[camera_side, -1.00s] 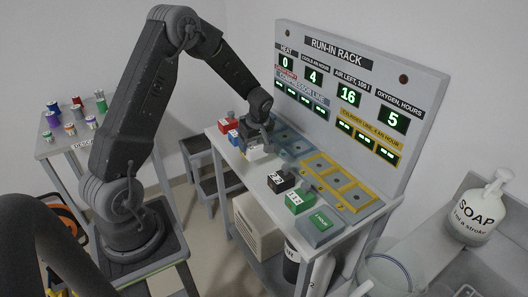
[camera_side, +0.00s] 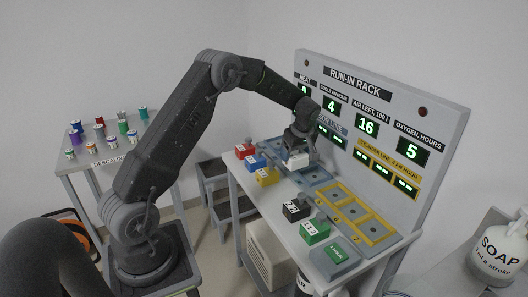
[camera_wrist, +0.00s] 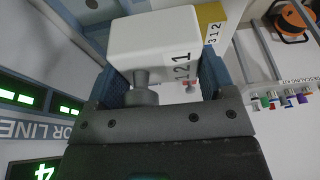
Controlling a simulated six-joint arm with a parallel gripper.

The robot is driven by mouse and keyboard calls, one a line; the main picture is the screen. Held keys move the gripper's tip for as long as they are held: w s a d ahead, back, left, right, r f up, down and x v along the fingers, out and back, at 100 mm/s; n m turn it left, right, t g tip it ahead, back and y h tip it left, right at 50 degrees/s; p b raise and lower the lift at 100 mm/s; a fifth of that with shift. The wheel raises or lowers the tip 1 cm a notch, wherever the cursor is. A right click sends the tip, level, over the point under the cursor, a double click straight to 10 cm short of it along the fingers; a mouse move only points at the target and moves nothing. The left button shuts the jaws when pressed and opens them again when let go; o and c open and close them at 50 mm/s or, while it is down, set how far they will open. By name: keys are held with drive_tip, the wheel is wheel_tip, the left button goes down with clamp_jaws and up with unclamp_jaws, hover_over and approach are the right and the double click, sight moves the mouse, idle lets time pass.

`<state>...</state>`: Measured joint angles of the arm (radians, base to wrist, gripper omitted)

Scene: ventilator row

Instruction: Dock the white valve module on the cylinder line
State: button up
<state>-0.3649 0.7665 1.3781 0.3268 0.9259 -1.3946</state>
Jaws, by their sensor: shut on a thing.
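The white valve module (camera_side: 296,162) is in my gripper (camera_side: 299,148), which is shut on it. In the side view they are over the blue-framed bays of the rack table. In the wrist view the white module (camera_wrist: 152,40) sits between the fingers (camera_wrist: 163,75), its side label reading 1 2 1. Whether it touches the table, I cannot tell. The cylinder line is the set of yellow-framed bays (camera_side: 352,206) to the right of my gripper, under the yellow sign; no module shows on them.
Red (camera_side: 245,150), blue (camera_side: 256,161), yellow (camera_side: 267,177), black (camera_side: 296,209) and green (camera_side: 315,230) modules stand along the table's front edge, with a grey-green 1 HOUR block (camera_side: 335,257) at the end. The display panel (camera_side: 378,115) rises behind the bays.

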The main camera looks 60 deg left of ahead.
drive_tip(key=w+d+f, duration=0.2)
drive_tip(key=w+d, duration=0.8)
drive_tip(key=d, duration=0.1)
drive_tip(key=shift+s+f, duration=0.2)
drive_tip(key=shift+f, duration=2.95)
drive_tip(key=shift+f, duration=0.15)
drive_tip(key=o, duration=1.1)
drive_tip(key=shift+d+f, duration=0.1)
